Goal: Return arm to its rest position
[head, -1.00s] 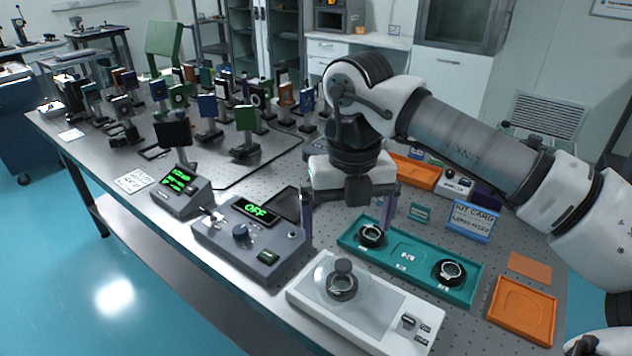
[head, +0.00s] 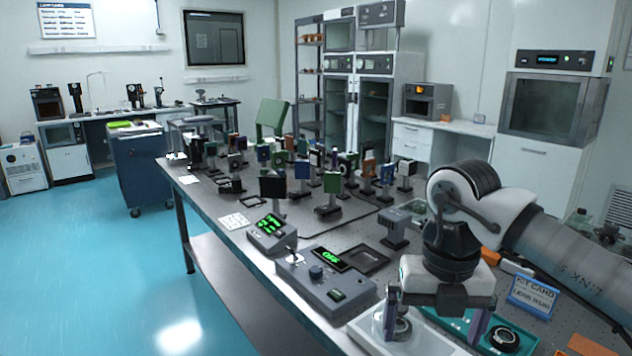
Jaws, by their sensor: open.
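My gripper (head: 436,318) is at the lower right of the head view, pointing down with its two purple-grey fingers spread apart. Nothing shows held between them. It hangs over the area of the white device (head: 366,330) and the teal tray (head: 527,346). A dark round lens mount (head: 398,332) shows just beside the left finger, and another (head: 503,339) sits in the tray to the right of the right finger. I cannot tell the fingers' exact height above them. My arm reaches in from the right edge.
A grey control box (head: 315,290) reading OFF stands left of my gripper, with a smaller display unit (head: 270,236) behind it. Several optic mounts (head: 328,188) crowd the table's far part. A blue kit card (head: 532,296) stands right of the gripper. Open floor (head: 120,270) lies left.

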